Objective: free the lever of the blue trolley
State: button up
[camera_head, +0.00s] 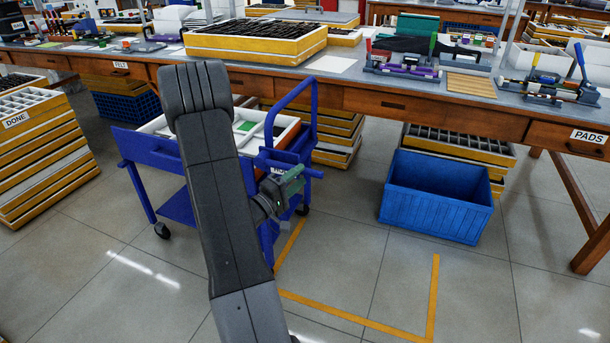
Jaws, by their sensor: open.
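The blue trolley (148,150) stands on the floor in front of the long workbench, partly hidden behind my arm. It has a raised blue handle at its right end and a lower shelf. A short blue bar (312,173) sticks out at its right end, low by the handle; I cannot tell for sure that it is the lever. My gripper (291,182) is open, right beside and just below this bar. Whether its fingers touch or surround the bar is too small to tell.
A white divided tray (287,130) rides on the trolley. Stacked yellow trays (45,160) stand at the left. Yellow floor tape (433,300) marks clear floor at the front right.

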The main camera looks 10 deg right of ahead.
aim_at(305, 172)
jog(key=shift+x, duration=1.7)
grip_shut()
